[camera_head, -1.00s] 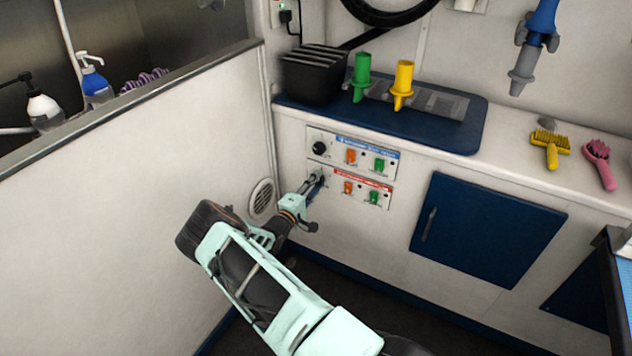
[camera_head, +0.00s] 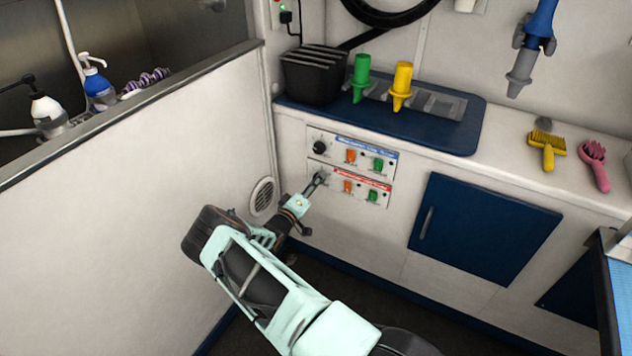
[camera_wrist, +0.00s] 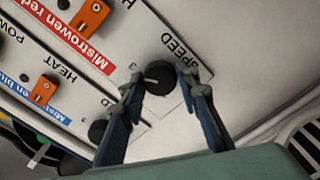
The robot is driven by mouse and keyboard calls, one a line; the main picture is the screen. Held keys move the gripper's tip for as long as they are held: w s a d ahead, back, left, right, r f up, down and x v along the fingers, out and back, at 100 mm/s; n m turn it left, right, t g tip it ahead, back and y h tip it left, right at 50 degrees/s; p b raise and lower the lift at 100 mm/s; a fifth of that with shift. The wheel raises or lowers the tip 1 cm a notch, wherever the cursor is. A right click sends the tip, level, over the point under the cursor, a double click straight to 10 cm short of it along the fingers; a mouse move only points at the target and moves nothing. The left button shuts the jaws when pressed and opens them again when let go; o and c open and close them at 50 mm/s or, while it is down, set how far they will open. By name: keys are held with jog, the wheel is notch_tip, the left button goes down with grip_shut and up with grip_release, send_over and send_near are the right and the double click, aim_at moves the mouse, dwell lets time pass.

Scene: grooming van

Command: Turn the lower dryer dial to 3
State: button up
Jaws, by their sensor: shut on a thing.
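The lower dryer dial (camera_wrist: 159,80) is a round black knob with a pale pointer line, beside the word SPEED on the red-labelled panel. It sits between the two fingertips of my gripper (camera_wrist: 161,74), which is shut on it. In the head view my gripper (camera_head: 319,181) reaches the left end of the lower panel (camera_head: 382,189) and hides most of this dial.
Orange switches (camera_head: 348,186) and green switches (camera_head: 373,196) sit right of the dials. A white partition (camera_head: 130,210) stands close on the left, with a round vent (camera_head: 262,196) near my wrist. A blue cabinet door (camera_head: 485,230) is to the right. The counter is above.

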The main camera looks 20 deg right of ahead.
dwell(0.3)
jog(key=o, duration=1.2)
jog(key=shift+c, duration=0.2)
jog(key=v, duration=1.2)
